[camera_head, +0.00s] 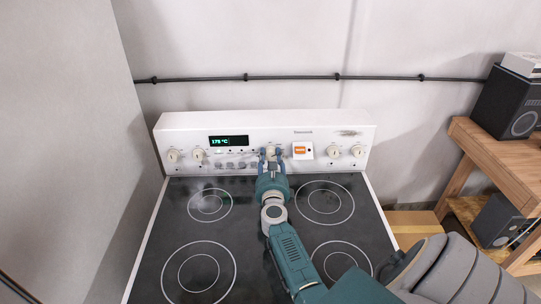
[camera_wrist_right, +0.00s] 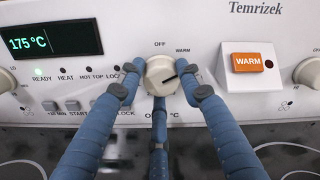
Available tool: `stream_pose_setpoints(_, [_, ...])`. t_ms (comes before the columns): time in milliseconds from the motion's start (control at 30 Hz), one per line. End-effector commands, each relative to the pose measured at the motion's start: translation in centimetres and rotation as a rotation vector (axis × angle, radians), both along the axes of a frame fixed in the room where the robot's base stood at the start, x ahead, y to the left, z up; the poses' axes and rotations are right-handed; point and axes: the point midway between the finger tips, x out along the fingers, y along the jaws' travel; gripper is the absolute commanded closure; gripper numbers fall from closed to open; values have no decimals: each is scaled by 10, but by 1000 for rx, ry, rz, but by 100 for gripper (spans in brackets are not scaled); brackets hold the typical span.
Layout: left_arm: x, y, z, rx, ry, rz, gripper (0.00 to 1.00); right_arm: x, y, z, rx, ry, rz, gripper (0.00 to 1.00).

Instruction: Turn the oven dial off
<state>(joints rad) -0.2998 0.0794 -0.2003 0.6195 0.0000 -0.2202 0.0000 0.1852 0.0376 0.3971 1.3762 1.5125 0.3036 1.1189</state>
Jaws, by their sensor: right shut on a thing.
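The oven dial (camera_wrist_right: 162,76) is a round cream knob in the middle of the stove's white back panel. Its dark pointer mark points to the right and slightly up, under the WARM label, away from the OFF label at the top. It also shows in the head view (camera_head: 271,150). My right gripper (camera_head: 270,158) is shut on the dial, with blue fingers on its left and right sides and one below in the right wrist view (camera_wrist_right: 160,85). The green display (camera_head: 228,141) reads 175 °C. My left gripper is not in view.
Other knobs (camera_head: 334,152) sit at both ends of the panel. An orange WARM switch (camera_wrist_right: 247,62) is right of the dial, and small buttons (camera_wrist_right: 73,105) are left. The black glass cooktop (camera_head: 205,240) is bare. A wooden table (camera_head: 500,160) with speakers stands at right.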

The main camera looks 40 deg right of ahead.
Motion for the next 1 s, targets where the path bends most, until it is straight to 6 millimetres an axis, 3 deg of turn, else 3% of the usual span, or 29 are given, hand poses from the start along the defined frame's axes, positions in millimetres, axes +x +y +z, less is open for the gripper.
stream_pose_setpoints(33, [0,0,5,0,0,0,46,1,-2,8,-39,21,-3,90])
stream_pose_setpoints(1000, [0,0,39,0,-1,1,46,4,1,6,-710,584,-1,90])
